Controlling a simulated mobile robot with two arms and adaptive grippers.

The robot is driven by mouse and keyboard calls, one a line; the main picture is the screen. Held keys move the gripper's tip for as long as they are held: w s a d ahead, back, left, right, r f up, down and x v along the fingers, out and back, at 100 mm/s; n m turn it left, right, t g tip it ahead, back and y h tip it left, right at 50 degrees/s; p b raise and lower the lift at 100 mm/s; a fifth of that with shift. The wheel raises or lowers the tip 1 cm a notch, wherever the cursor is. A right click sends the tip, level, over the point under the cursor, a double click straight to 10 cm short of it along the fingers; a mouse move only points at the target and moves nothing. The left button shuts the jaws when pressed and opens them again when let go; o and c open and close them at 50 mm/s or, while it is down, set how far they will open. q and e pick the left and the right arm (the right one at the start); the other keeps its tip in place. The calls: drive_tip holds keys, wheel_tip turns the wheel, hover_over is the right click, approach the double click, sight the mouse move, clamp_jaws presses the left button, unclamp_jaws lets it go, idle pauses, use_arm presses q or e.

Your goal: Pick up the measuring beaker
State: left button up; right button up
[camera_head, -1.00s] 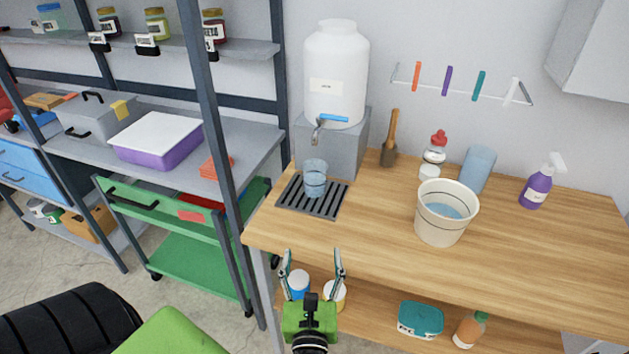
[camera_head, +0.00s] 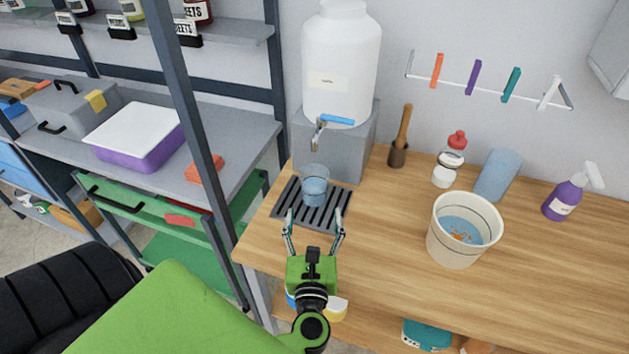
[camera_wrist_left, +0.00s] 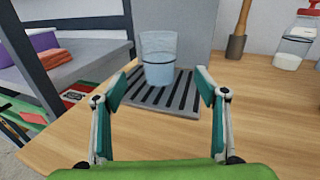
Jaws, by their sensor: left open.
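The measuring beaker (camera_head: 315,187) is a clear cup holding bluish liquid. It stands upright on a dark slatted drip tray (camera_head: 284,211) on the wooden counter, below the dispenser's tap. My left gripper (camera_head: 314,226) is open and empty, with its fingers over the near edge of the tray, short of the beaker. In the left wrist view the beaker (camera_wrist_left: 158,62) stands ahead, between and beyond the two spread fingertips (camera_wrist_left: 158,85). My right gripper is not in view.
A white water dispenser (camera_head: 340,65) stands on a grey block (camera_head: 350,160) behind the beaker. A white bucket (camera_head: 463,245) with water stands to the right. A shelf post (camera_head: 187,95) rises at the left. The counter (camera_head: 390,235) between tray and bucket is clear.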

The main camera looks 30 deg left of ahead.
use_arm(q)
drive_tip(key=p, duration=0.1)
approach(315, 177)
drive_tip(key=shift+w+a+r, duration=0.2)
drive_tip(key=shift+w+a, duration=0.25)
drive_tip(key=shift+w, duration=0.25)
drive_tip(key=shift+w+a, duration=0.15)
drive_tip(key=shift+w, duration=0.05)
drive_tip(key=p+x, duration=0.1)
drive_tip(key=x, duration=0.1)
drive_tip(key=p+x, duration=0.1)
drive_tip(key=x, duration=0.1)
drive_tip(key=shift+w+a+f, duration=0.2)
drive_tip(key=shift+w+a, duration=0.05)
drive_tip(key=shift+w, duration=0.05)
drive_tip(key=shift+w+a+f, duration=0.1)
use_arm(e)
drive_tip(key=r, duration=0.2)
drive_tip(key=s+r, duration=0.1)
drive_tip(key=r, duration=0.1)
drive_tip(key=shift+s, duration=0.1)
use_arm(q)
drive_tip(key=c, duration=1.3)
drive_tip(key=shift+c, duration=0.7)
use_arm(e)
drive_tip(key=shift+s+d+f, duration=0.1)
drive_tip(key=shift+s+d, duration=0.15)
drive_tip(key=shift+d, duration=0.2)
